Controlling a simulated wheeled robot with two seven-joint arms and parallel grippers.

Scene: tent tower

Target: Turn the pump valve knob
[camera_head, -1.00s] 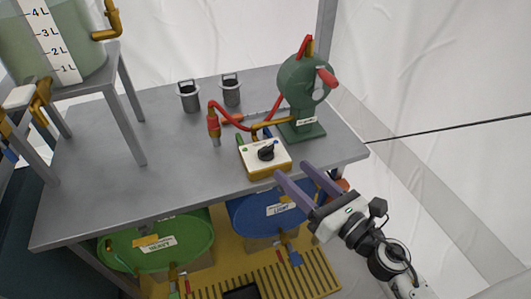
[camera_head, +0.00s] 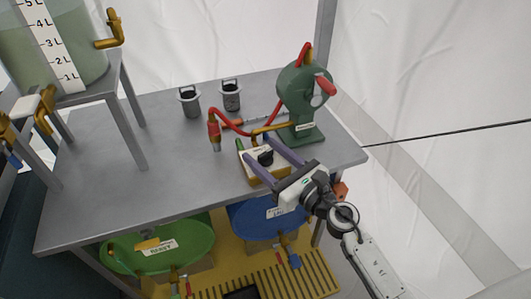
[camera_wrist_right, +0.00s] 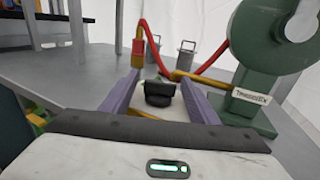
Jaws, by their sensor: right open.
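The pump valve knob (camera_head: 265,157) is black and sits on top of a white and yellow valve box (camera_head: 252,172) near the front right of the grey table. It also shows in the right wrist view (camera_wrist_right: 159,93), between my fingers. My right gripper (camera_head: 257,149) is open, with its purple fingers on either side of the knob. In the right wrist view (camera_wrist_right: 160,78) a gap shows between the knob and each finger. The valve box is partly hidden by the fingers and palm. My left gripper is not in view.
A green pump (camera_head: 303,97) stands behind the valve box, with red hoses (camera_head: 234,127) running to its left. Two grey cups (camera_head: 190,101) stand further back. A large tank (camera_head: 70,45) sits on a stand at the left. The table's (camera_head: 110,195) left front is clear.

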